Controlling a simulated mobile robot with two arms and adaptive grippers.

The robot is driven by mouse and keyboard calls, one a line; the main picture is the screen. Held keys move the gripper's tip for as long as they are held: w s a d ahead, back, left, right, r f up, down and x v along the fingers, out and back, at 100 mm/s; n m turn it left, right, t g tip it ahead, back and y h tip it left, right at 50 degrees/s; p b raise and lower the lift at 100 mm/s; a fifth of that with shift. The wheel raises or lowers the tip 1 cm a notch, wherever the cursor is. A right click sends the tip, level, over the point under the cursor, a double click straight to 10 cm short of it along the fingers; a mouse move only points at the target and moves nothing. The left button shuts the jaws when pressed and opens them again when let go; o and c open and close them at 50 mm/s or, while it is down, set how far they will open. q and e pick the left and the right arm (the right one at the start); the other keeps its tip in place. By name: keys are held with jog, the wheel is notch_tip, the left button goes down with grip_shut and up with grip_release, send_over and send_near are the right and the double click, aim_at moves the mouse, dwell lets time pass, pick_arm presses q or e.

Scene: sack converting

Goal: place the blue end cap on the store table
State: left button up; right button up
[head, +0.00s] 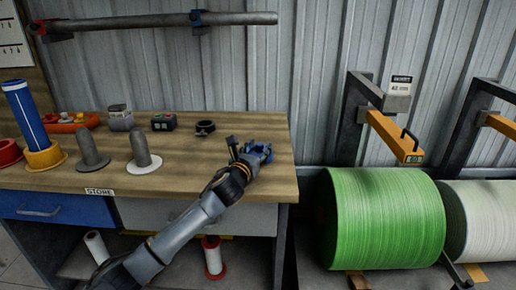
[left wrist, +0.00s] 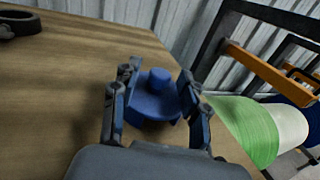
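The blue end cap (left wrist: 153,98) is a round flange with a short knob on top. It sits between the two fingers of my left gripper (left wrist: 160,76), which press against its sides. In the head view my left gripper (head: 252,150) is over the right end of the wooden store table (head: 215,172), with the blue end cap (head: 262,148) at its fingers. The cap is at or just above the tabletop; I cannot tell whether it touches. My right gripper is not in view.
A black ring (head: 205,127) lies left of the gripper. Right of the table is a green roll (head: 385,218). The table's middle is clear.

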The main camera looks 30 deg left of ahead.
pick_arm(q)
jog(key=shift+s+r, duration=0.1)
jog(key=shift+s, duration=0.05)
jog(key=p+v, duration=0.1)
jog(key=v, duration=1)
jog(key=shift+s+d, duration=0.2)
jog(key=shift+s, duration=0.15)
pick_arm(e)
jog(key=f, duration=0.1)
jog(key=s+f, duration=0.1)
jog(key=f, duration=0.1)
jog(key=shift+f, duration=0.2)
